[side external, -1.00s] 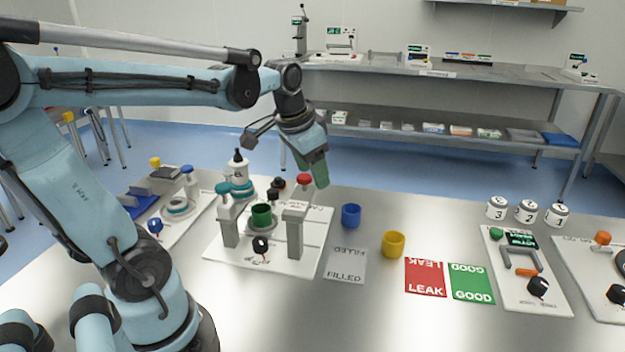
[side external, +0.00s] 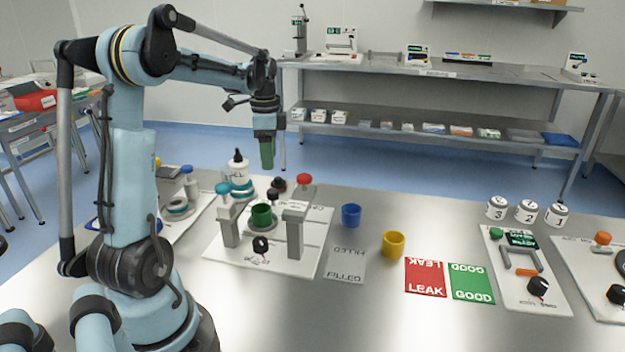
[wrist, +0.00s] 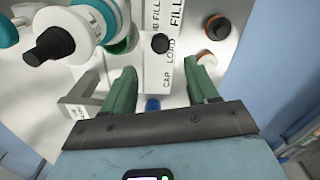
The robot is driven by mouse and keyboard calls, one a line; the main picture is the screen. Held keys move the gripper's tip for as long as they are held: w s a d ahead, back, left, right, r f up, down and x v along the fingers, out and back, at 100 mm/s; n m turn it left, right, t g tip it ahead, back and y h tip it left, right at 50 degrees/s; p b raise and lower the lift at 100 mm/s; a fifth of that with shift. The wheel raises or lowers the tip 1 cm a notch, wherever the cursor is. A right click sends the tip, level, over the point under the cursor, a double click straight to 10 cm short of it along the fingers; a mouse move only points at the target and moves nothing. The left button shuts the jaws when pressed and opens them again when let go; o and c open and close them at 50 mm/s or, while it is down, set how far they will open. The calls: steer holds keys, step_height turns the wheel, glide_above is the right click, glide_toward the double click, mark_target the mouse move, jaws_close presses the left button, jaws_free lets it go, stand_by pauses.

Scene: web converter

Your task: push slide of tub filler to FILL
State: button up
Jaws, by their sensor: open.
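A green tub (side external: 261,215) stands between the posts, partly hidden in the wrist view. A black knob (wrist: 160,43), seemingly the slide's, stands beside the printed words FILL, LOAD and CAP in the wrist view; it also shows behind the green tub (side external: 272,194). My gripper (side external: 267,166) is open and empty, above and behind the filler. In the wrist view its green fingers (wrist: 162,88) point toward the black knob, apart from it.
A white bottle (side external: 239,170) with a dark tip stands at the filler's back left. A dark knob with an orange ring (wrist: 217,27) is near the slide labels. A blue tub (side external: 351,215) and a yellow tub (side external: 393,244) stand right of the filler.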

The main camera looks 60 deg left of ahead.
mark_target(271, 190)
step_height(271, 190, down, 9)
steer(key=shift+f, duration=0.1)
stand_by(0.3)
jaws_close()
stand_by(0.4)
